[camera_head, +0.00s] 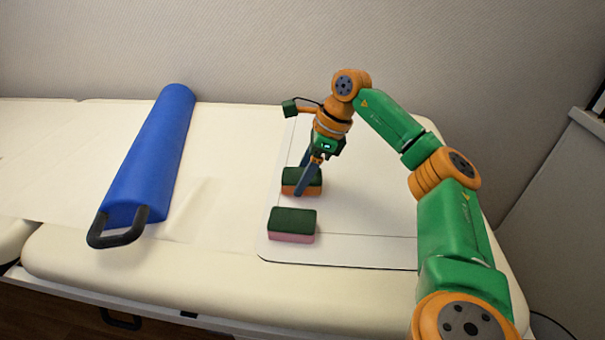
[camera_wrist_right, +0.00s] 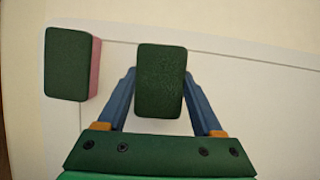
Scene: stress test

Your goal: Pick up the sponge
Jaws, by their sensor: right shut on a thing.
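Two sponges with dark green tops rest on a white mat. The orange-sided sponge (camera_head: 288,187) is farther back in the head view, partly hidden by my right gripper. It also shows in the right wrist view (camera_wrist_right: 161,80), between the two fingers. My right gripper (camera_head: 304,186) points down and is shut on this sponge, one finger on each side. In the right wrist view the right gripper (camera_wrist_right: 162,92) has its blue fingers along the sponge's sides. The pink-sided sponge (camera_head: 292,224) lies nearer the front, apart from the gripper; it shows at left in the wrist view (camera_wrist_right: 68,64). My left gripper is not in view.
The white mat (camera_head: 360,245) lies on a cream padded table (camera_head: 130,265). A long blue bolster (camera_head: 155,150) with a dark handle lies to the left. Free table surface lies between bolster and mat. A wall stands behind.

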